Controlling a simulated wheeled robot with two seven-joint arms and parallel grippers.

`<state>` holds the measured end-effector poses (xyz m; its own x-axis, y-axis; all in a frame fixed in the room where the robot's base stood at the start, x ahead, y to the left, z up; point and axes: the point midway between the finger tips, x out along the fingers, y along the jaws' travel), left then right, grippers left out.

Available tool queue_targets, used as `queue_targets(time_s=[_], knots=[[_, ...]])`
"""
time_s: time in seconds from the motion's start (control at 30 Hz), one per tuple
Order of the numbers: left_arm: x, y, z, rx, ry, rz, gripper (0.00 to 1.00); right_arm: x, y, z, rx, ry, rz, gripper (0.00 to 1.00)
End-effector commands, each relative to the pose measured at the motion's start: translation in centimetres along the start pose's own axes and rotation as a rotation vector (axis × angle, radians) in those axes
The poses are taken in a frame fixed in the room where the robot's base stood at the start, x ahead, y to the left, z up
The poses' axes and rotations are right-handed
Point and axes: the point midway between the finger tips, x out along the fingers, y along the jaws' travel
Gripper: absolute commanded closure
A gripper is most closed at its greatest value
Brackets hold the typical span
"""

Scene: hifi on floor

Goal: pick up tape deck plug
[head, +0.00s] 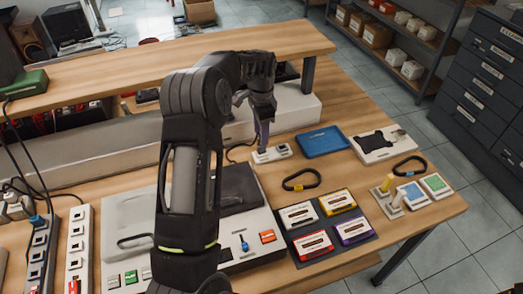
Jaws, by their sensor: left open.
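My left arm reaches up from the bottom and bends over the table. Its open left gripper (261,125) points down, with the fingertips just above or at a small white block (272,153) with dark spots. A dark cable runs to the left end of this block. I cannot tell whether this block is the tape deck plug or a socket, or whether the fingers touch it. A pale deck (245,225) with a dark panel and blue and red buttons lies partly behind my arm. My right gripper is not in view.
Cassettes (338,200) lie on a dark mat (327,226). A blue tray (322,141), a white case (384,145) and black loops (302,179) lie nearby. Power strips (79,250) with cables stand at left. A raised shelf (200,52) crosses behind my gripper. Drawers (480,80) stand at right.

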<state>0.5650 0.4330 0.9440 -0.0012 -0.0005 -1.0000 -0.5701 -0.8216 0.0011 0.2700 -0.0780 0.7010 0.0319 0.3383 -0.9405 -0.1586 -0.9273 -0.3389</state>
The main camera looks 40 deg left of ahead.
Motion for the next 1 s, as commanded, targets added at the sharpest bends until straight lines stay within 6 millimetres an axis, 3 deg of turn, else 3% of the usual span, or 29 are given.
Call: queue_targets(time_s=[0.07, 0.4, 0.73, 1.0], knots=[[1.0, 0.0, 0.0, 0.000, 0.000, 0.000, 0.56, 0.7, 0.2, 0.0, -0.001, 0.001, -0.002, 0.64], [1.2, 0.0, 0.0, 0.000, 0.000, 0.000, 0.56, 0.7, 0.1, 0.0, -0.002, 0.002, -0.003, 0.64], [5.7, 0.0, -0.1, 0.000, -0.001, 0.001, 0.56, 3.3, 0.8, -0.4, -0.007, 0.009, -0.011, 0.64], [6.1, 0.0, -0.1, 0.000, 0.001, -0.001, 0.56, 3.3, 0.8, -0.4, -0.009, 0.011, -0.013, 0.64]])
